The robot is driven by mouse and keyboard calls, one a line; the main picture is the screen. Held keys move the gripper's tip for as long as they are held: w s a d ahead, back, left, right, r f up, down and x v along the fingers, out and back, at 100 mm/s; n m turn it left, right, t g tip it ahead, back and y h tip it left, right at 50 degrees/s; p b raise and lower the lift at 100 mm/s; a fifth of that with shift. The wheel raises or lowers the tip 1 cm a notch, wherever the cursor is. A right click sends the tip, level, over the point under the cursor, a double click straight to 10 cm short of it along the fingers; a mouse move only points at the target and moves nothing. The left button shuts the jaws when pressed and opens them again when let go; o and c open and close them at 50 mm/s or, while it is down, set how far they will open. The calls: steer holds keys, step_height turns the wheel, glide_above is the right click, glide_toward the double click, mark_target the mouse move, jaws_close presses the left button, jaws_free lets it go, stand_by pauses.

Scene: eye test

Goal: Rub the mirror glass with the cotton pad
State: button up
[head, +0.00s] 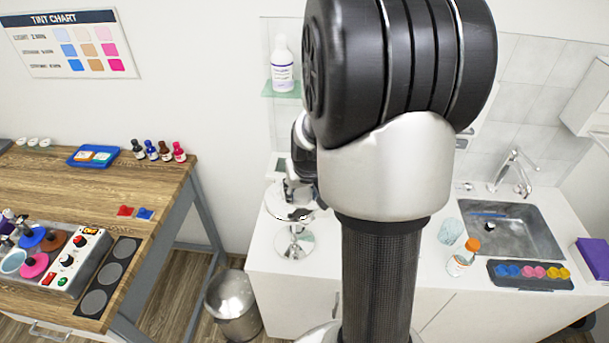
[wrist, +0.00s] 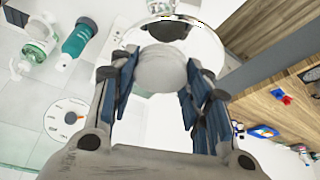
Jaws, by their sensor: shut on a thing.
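The cotton pad (wrist: 160,70) is a round white disc between the fingers of my gripper (wrist: 160,78), which is shut on it. The round mirror (wrist: 208,40) shows just beyond the pad in the wrist view, with a shiny glass face. In the head view the mirror (head: 276,206) stands on a round silver foot on the white counter, left of my arm. My gripper (head: 298,198) is at the mirror there, partly hidden by my arm. The pad overlaps the glass in the wrist view; I cannot tell whether they touch. The pad is not distinguishable in the head view.
A white bottle (head: 282,68) stands on a glass shelf above the mirror. A metal bin (head: 233,303) is on the floor between the wooden table (head: 100,180) and the counter (head: 285,276). A sink (head: 500,228), an orange-capped jar (head: 462,258) and a dark tray (head: 500,283) are at the right.

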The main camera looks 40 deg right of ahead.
mark_target(302, 193)
steer(key=shift+s+r+p, duration=0.1)
steer(key=shift+r+p, duration=1.35)
steer(key=shift+r, duration=0.85)
steer(key=shift+f+b, duration=0.3)
steer(key=shift+b, duration=0.65)
